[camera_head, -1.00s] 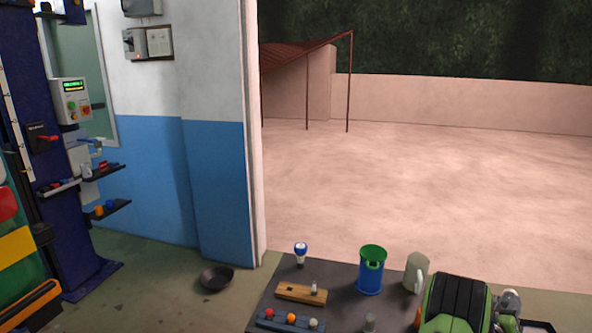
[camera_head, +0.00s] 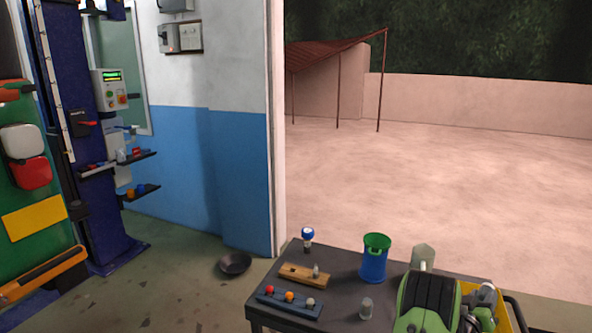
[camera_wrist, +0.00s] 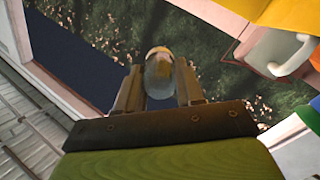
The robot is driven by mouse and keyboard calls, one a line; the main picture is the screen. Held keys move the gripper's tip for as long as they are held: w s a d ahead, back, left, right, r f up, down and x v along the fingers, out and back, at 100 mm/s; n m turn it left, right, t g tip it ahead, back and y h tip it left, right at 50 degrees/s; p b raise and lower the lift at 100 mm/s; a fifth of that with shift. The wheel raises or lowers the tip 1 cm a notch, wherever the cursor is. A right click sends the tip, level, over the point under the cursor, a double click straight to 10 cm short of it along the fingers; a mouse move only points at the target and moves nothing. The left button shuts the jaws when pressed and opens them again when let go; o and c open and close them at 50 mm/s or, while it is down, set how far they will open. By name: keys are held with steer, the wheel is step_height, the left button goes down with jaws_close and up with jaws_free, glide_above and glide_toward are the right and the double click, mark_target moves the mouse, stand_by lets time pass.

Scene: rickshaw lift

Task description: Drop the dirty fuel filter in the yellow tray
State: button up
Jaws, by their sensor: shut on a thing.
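My gripper (camera_wrist: 158,88) is shut on a small rounded grey-blue piece with a brownish end, which looks like the fuel filter (camera_wrist: 160,72). The filter sits between the two fingers; how dirty it is I cannot tell. In the head view my green and black arm fills the lower right and mostly hides the gripper. The yellow tray (camera_head: 468,287) shows partly behind my arm at the table's right end. A yellow surface that looks like this tray is also at the top right of the wrist view (camera_wrist: 245,10).
On the dark table (camera_head: 340,285) stand a blue bin with a green rim (camera_head: 374,262), a grey mug (camera_head: 422,256), a wooden block (camera_head: 302,276), a blue rack with coloured knobs (camera_head: 288,303) and a small clear jar (camera_head: 366,308). A black bowl (camera_head: 235,263) lies on the floor.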

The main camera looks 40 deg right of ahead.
steer(key=o, duration=1.1)
steer(key=a+b, duration=0.3)
steer(key=a, duration=0.2)
steer(key=s+a+b, duration=0.1)
steer(key=a+b, duration=0.3)
steer(key=a, duration=0.1)
steer(key=a+b, duration=0.4)
steer(key=a, duration=0.1)
steer(key=shift+s+a, duration=0.15)
steer(key=shift+a, duration=0.2)
steer(key=shift+r, duration=0.1)
